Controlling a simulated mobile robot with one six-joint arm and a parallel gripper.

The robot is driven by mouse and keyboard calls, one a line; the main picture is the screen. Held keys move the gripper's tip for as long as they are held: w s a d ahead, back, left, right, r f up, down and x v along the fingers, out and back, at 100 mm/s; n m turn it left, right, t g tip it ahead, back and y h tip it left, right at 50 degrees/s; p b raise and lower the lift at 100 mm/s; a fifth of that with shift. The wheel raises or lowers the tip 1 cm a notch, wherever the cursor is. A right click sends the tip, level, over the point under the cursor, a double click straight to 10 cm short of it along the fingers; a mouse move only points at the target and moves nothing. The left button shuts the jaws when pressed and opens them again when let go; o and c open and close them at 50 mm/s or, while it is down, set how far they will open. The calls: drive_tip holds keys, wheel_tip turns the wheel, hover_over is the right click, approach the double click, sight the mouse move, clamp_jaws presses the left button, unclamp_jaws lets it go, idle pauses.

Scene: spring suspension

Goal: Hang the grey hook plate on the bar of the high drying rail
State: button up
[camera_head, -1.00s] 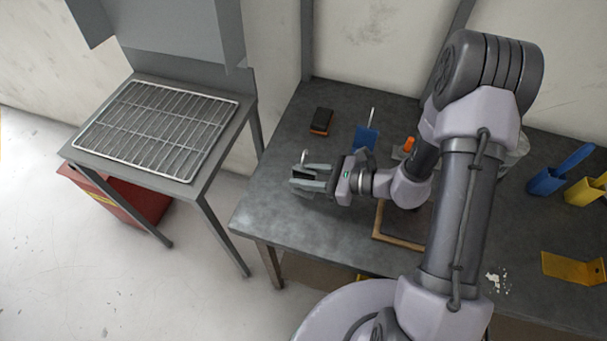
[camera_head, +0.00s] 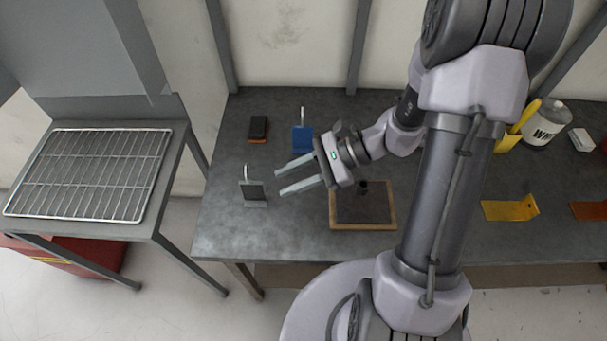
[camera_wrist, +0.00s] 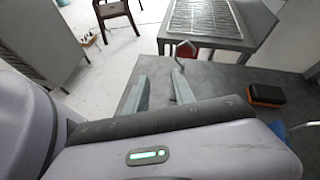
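The grey hook plate (camera_head: 253,190) stands upright on the left part of the dark workbench (camera_head: 225,235), with its pale hook rising from the top. My gripper (camera_head: 280,181) is open and empty, its two fingers pointing left toward the plate, with the tips just right of it. In the wrist view, the fingers of my gripper (camera_wrist: 160,95) are spread, and the hook (camera_wrist: 184,52) shows beyond the right finger, which hides the plate below. I cannot make out the high drying rail or its bar in either view.
A blue hook plate (camera_head: 302,139) and a black-and-orange block (camera_head: 258,128) stand behind. A bench with a wire rack (camera_head: 90,175) stands left across a floor gap. Yellow brackets (camera_head: 510,209) lie farther right.

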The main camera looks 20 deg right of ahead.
drive_tip(key=s+r+n+t+h, duration=0.2)
drive_tip(key=s+r+n+h, duration=0.3)
drive_tip(key=r, duration=0.3)
drive_tip(key=s+r+n+t+h, duration=0.2)
drive_tip(key=s+r+n+h, duration=0.3)
drive_tip(key=r+n, duration=0.3)
drive_tip(key=shift+s+r, duration=0.45)
drive_tip(key=shift+o, duration=0.4)
wheel_tip(320, 180, down, 7)
drive_tip(key=b, duration=0.7)
drive_tip(key=m+g+y+p, duration=0.1)
drive_tip(key=m+y+p, duration=0.4)
drive_tip(key=m+y, duration=0.9)
approach(242, 191)
drive_tip(key=w+a+m+h+b, duration=0.1)
drive_tip(key=a+b, duration=0.1)
drive_tip(key=a, duration=0.1)
drive_tip(key=w+a+f+m+h+b, duration=0.1)
drive_tip(key=a+b, duration=0.1)
drive_tip(key=a, duration=0.1)
drive_tip(key=w+a+m+h+b, duration=0.1)
drive_tip(key=a+b, duration=0.1)
drive_tip(key=a, duration=0.1)
drive_tip(key=shift+w+a+f+m, duration=0.15)
drive_tip(key=shift+a+f+m, duration=0.1)
drive_tip(key=shift+f+m, duration=0.05)
drive_tip(key=shift+r, duration=0.1)
